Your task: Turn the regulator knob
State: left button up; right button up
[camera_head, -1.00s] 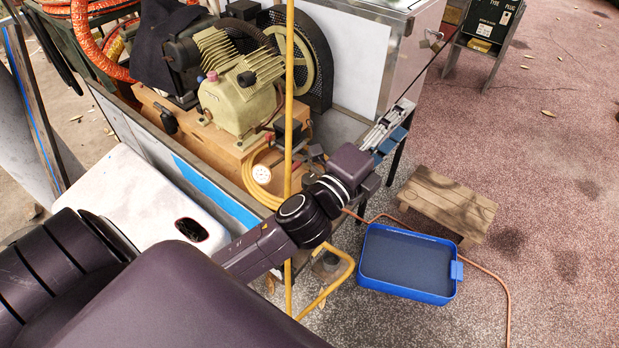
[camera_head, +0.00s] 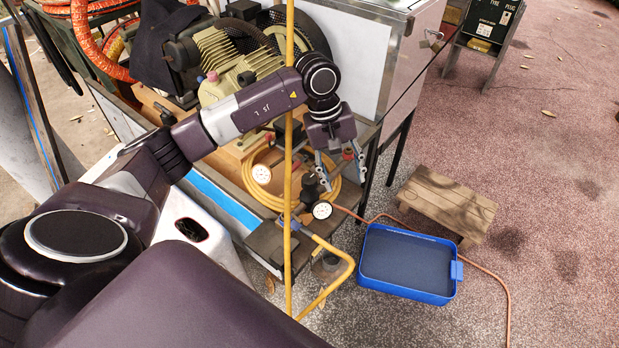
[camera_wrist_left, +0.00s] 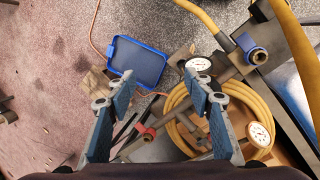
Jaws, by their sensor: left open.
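A regulator with a dark body (camera_head: 309,184) and a white round gauge (camera_head: 322,209) sits at the front corner of the cart. The gauge also shows in the left wrist view (camera_wrist_left: 198,64), beyond the right fingertip. I cannot clearly tell which dark part is the knob. My left gripper (camera_head: 342,182) points down just right of the regulator, open and empty. A red handle (camera_wrist_left: 145,132) shows between the fingers, lower down. My right gripper is not in view.
A yellow upright pipe (camera_head: 289,130) stands in front of the compressor (camera_head: 235,100). A coiled yellow hose (camera_head: 265,190) and second gauge (camera_head: 261,174) lie left of the regulator. A blue tray (camera_head: 408,295) and wooden stool (camera_head: 450,200) stand on the ground to the right.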

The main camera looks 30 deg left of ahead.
aim_at(309, 178)
pick_arm(q)
jog(key=a+y, duration=0.1)
jog(key=a, duration=0.2)
jog(key=a+r+y, duration=0.1)
jog(key=a, duration=0.2)
jog(key=a+y, duration=0.1)
jog(key=a, duration=0.1)
jog(key=shift+s+a+r+g, duration=0.15)
jog(key=shift+s+a+g, duration=0.25)
jog(key=shift+a+f, duration=0.1)
jog(key=shift+f, duration=0.15)
jog(key=shift+m, duration=0.3)
notch_tip(309, 178, down, 7)
jog(key=shift+f+p, duration=0.1)
jog(key=shift+p, duration=0.95)
jog(key=shift+c, duration=0.2)
jog(key=c, duration=1.1)
